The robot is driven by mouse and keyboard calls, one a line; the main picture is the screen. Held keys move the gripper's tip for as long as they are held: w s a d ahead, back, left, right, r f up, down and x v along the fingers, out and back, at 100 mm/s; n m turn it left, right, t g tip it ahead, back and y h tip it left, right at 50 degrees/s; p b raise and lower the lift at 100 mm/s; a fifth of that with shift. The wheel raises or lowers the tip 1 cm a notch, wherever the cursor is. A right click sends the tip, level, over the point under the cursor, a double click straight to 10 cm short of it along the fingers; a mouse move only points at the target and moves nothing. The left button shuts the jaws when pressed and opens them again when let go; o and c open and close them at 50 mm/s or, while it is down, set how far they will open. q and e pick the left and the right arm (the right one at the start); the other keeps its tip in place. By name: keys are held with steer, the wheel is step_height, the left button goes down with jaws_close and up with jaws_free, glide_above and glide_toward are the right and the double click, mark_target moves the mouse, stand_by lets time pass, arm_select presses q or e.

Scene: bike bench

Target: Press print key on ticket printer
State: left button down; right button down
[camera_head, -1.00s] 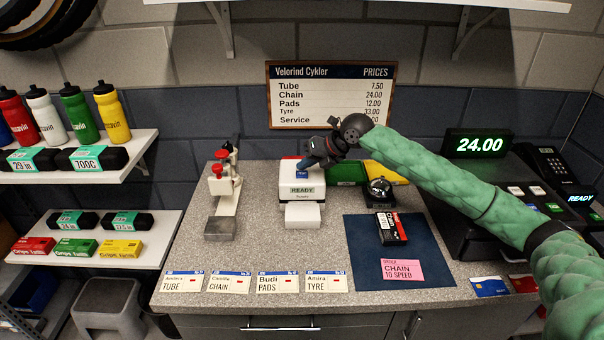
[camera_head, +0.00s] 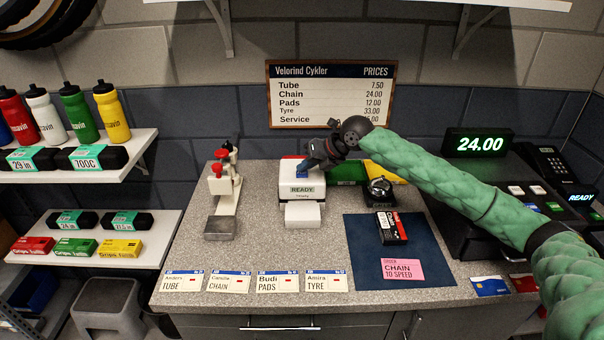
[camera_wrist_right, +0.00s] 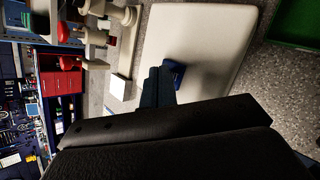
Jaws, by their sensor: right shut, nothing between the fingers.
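My left gripper is not in view.
A red-and-white clamp tool (camera_head: 223,190) stands left of the printer. Green and yellow bins (camera_head: 346,172) and a bell (camera_head: 380,188) are to its right. A dark blue mat (camera_head: 365,255) holds a chain box. Name cards (camera_head: 277,282) line the front edge.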

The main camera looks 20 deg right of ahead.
mark_target(306, 174)
steer(key=shift+f, duration=0.15)
stand_by(0.4)
steer(key=shift+r+p, duration=0.35)
steer(key=shift+r, duration=0.25)
steer(key=shift+r+p, duration=1.65)
steer(key=shift+r, duration=1.35)
